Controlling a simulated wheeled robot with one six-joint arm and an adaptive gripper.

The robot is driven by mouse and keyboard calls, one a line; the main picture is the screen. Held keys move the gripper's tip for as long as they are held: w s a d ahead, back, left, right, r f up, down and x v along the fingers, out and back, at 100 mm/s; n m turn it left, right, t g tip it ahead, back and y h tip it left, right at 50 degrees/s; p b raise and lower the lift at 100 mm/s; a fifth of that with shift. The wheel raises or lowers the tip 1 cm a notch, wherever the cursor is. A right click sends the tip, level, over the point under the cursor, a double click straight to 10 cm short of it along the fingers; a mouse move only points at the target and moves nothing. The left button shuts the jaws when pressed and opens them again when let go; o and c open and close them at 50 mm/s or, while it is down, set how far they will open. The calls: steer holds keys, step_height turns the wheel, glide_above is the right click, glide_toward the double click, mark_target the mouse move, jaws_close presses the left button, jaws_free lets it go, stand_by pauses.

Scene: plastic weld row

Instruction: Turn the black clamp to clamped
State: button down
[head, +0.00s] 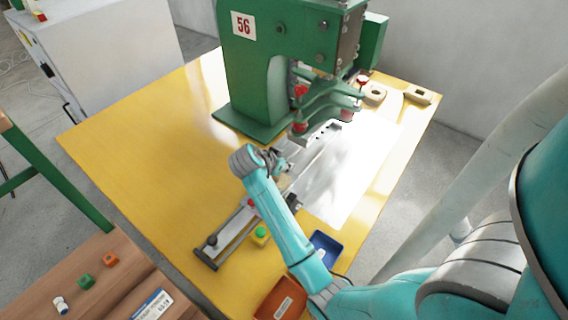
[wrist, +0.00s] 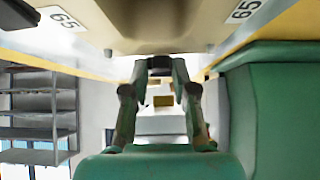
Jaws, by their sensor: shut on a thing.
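My gripper (head: 276,158) is over the metal rail fixture, just in front of the green press. In the wrist view my gripper (wrist: 160,66) has its two fingers drawn together on a small dark piece (wrist: 160,63), which looks like the black clamp. The fingers and wrist hide most of that piece in the head view, so I cannot tell its angle. The rail fixture (head: 228,237) runs diagonally across the yellow table, with a black knob (head: 212,241) at its near end.
The green press (head: 250,75) marked 56 stands close behind my gripper, its red-tipped arms overhanging the rail. The yellow table's left side is clear.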

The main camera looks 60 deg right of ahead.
steer(key=shift+s+n+t, duration=0.15)
steer(key=shift+n+t, duration=0.65)
steer(key=shift+n, duration=0.3)
steer(key=c, duration=0.9)
jaws_free()
steer(key=v, duration=1.2)
steer(key=shift+s, duration=0.2)
